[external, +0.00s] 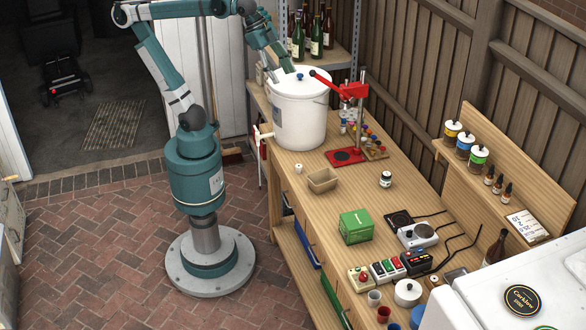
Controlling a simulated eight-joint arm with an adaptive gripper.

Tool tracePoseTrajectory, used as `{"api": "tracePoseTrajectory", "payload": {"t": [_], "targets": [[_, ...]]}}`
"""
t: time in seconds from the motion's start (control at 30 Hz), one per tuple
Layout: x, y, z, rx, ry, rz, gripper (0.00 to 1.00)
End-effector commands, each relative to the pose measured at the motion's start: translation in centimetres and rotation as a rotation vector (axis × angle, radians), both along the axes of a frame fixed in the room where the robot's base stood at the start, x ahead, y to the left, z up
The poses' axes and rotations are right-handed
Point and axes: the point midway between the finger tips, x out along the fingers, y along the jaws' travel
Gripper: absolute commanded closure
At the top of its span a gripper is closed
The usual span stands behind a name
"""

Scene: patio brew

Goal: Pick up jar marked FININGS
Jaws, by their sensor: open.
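No label can be read as FININGS at this size. A small jar with a dark lid and a white label (385,179) stands alone and upright on the wooden bench. Three larger jars with white lids stand on the raised shelf at the right: one with a yellow label (451,132), one blue (464,146), one green (478,159). My gripper (284,66) is open at the back left of the white bucket's lid, far from all these jars. Its fingers are small and partly unclear, and I cannot tell whether they touch the lid.
The white bucket (298,120) and a red bench capper (345,125) stand at the bench's far end. A cardboard tray (322,180), a green box (356,227) and a scale (418,236) are nearby. Small dropper bottles (497,184) stand on the shelf. Bench around the lone jar is clear.

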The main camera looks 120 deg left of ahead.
Motion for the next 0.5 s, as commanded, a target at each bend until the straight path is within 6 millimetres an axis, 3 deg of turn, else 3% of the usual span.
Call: {"api": "tracePoseTrajectory", "payload": {"t": [0.5], "targets": [[9.0, 1.7, 4.0, 0.113, 0.105, -0.245, 0.52]]}}
